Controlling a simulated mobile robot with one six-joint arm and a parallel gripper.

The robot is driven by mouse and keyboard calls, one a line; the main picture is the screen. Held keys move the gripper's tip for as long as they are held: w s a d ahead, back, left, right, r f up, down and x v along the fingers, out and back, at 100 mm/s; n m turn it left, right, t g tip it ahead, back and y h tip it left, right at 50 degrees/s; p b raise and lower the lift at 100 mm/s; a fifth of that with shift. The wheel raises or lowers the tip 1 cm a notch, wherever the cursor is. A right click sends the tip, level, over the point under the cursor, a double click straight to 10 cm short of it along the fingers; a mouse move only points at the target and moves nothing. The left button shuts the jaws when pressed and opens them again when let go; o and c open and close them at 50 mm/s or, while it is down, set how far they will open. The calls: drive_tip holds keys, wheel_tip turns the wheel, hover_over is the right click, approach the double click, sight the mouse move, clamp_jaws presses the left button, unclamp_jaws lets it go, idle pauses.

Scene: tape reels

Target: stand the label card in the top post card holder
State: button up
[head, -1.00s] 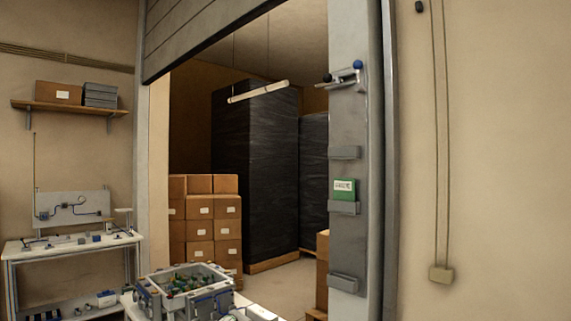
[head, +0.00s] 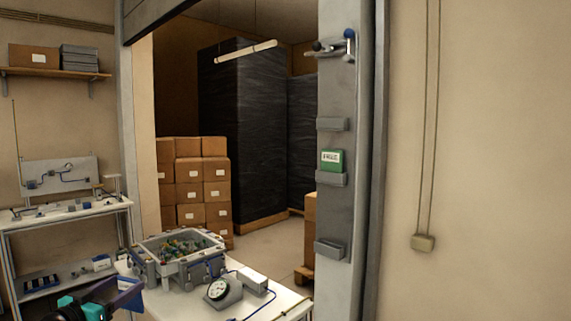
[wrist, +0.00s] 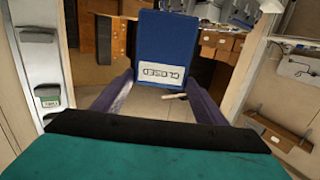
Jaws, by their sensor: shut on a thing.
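The label card (wrist: 167,38) is blue with a white panel reading CLOSED, and appears upside down in the wrist view. My gripper (wrist: 160,92) is shut on it, a purple finger at each side. The top post card holder (head: 333,124) is a grey ledge on the grey post, and looks empty. The middle holder (head: 332,180) bears a green card (head: 331,160). The bottom holder (head: 331,250) looks empty.
A blue-knobbed lever (head: 349,36) is above the top holder. A white table (head: 285,303) with a parts bin (head: 150,266) and a gauge (head: 217,289) stands ahead, left of the post. Stacked cartons (head: 190,215) are beyond the doorway.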

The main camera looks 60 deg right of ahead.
drive_tip(key=s+d+r+m+g+p, duration=0.15)
drive_tip(key=s+d+r, duration=0.25)
drive_tip(key=d+r, duration=0.45)
drive_tip(key=s+d+r+m+g+p, duration=0.1)
drive_tip(key=s+d+r+g+p, duration=0.1)
drive_tip(key=s+d+r, duration=0.5)
drive_tip(key=s+d+r+m+g+p, duration=0.1)
drive_tip(key=s+d+r+g, duration=0.1)
drive_tip(key=d+r, duration=0.95)
drive_tip(key=s+d+r+g+p, duration=0.1)
drive_tip(key=s+d+r, duration=0.2)
drive_tip(key=s+r, duration=0.5)
drive_tip(key=s+d+r+m+g+p, duration=0.1)
drive_tip(key=s+d+r, duration=0.3)
drive_tip(key=s+r, duration=0.5)
drive_tip(key=s+d+r+m+g+p, duration=0.1)
drive_tip(key=s+d+r+p, duration=0.1)
drive_tip(key=s+r, duration=0.6)
wheel_tip(320, 180, up, 5)
drive_tip(key=shift+s+d+r+g+p, duration=0.1)
drive_tip(key=shift+s+d+g+p, duration=0.2)
drive_tip(key=shift+d, duration=0.35)
drive_tip(key=shift+d+m, duration=0.2)
drive_tip(key=shift+m, duration=0.05)
drive_tip(key=shift+p+x, duration=1)
drive_tip(key=shift+x, duration=4.3)
drive_tip(key=shift+f+b, duration=1.45)
drive_tip(key=shift+f, duration=0.25)
